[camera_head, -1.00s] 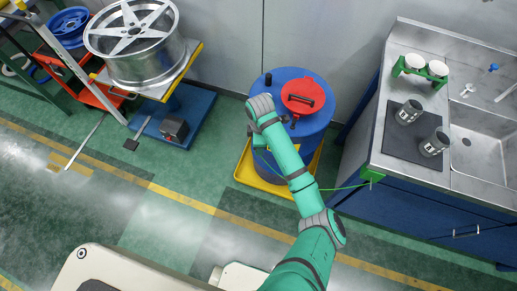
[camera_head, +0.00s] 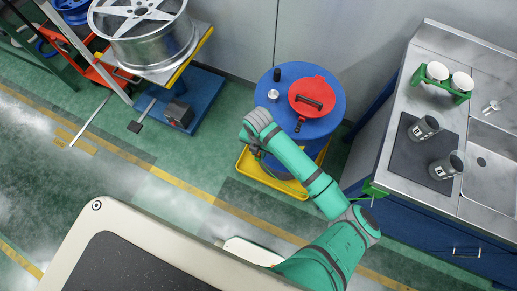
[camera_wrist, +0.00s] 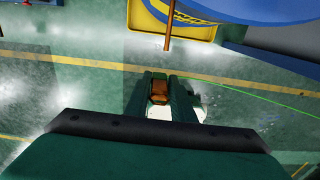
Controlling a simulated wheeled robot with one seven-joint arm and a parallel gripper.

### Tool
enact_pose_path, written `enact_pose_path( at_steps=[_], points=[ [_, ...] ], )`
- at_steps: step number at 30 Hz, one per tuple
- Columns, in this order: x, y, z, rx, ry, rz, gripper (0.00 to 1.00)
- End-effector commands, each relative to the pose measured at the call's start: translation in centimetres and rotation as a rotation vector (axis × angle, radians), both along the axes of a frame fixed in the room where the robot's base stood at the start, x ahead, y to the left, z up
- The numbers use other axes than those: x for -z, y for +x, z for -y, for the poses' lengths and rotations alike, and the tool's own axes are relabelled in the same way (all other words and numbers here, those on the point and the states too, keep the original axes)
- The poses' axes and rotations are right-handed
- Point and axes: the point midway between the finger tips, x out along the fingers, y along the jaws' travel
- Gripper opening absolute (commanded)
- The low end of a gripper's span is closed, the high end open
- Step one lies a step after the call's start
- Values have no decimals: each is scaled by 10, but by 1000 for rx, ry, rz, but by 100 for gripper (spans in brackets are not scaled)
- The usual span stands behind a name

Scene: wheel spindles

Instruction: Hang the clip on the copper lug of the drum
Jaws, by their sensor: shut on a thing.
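The blue drum (camera_head: 325,125) stands in a yellow tray, with a red lid on top. It also shows at the top of the wrist view (camera_wrist: 240,8). A thin copper-brown bar, which looks like the copper lug (camera_wrist: 169,28), hangs down beside the drum in the wrist view. My gripper (camera_wrist: 163,80) is shut on a small orange-brown piece, apparently the clip (camera_wrist: 160,91), below and apart from the lug in the picture. A thin green cable (camera_wrist: 240,88) runs right from near the gripper. In the head view my wrist mostly hides gripper and clip, left of the drum.
The yellow tray (camera_head: 250,166) sits under the drum. A steel sink bench (camera_head: 393,178) with dark grey cups stands to the right. A blue-based stand (camera_head: 202,100) bearing a silver wheel is at the left. The green floor in front of the drum looks clear.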

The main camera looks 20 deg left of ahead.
Motion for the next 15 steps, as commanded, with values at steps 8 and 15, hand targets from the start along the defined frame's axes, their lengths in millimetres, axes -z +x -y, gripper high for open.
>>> enact_pose_path(
  at_steps=[8,15],
  points=[
    [1,14,0,2,0,0,0],
    [2,27,0,1,1,0,0]
  ],
)
